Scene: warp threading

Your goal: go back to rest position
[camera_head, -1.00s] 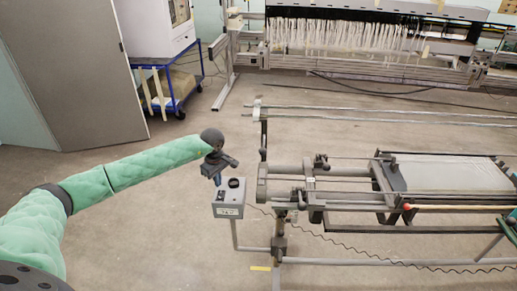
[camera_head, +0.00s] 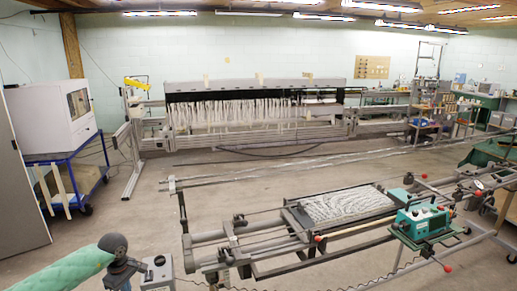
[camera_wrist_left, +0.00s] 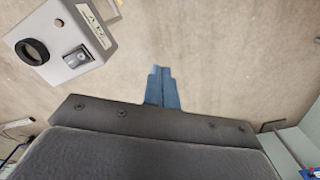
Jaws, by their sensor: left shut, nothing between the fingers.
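My left gripper (camera_wrist_left: 160,87) shows in the left wrist view with its two blue fingers shut against each other and nothing between them. Below it there is bare concrete floor. In the head view my left arm comes in at the lower left, and its gripper end is partly cut off by the bottom edge. A grey control box (camera_head: 158,272) stands just right of the left gripper, apart from it. The box also shows at the upper left of the left wrist view (camera_wrist_left: 70,38). My right gripper is not in view.
A metal frame machine (camera_head: 245,240) with a teal unit (camera_head: 424,222) stands to the right. A long warping machine (camera_head: 250,112) with white threads stands at the back. A blue cart (camera_head: 75,178) with a white cabinet is at the left. Open floor (camera_head: 110,215) lies between.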

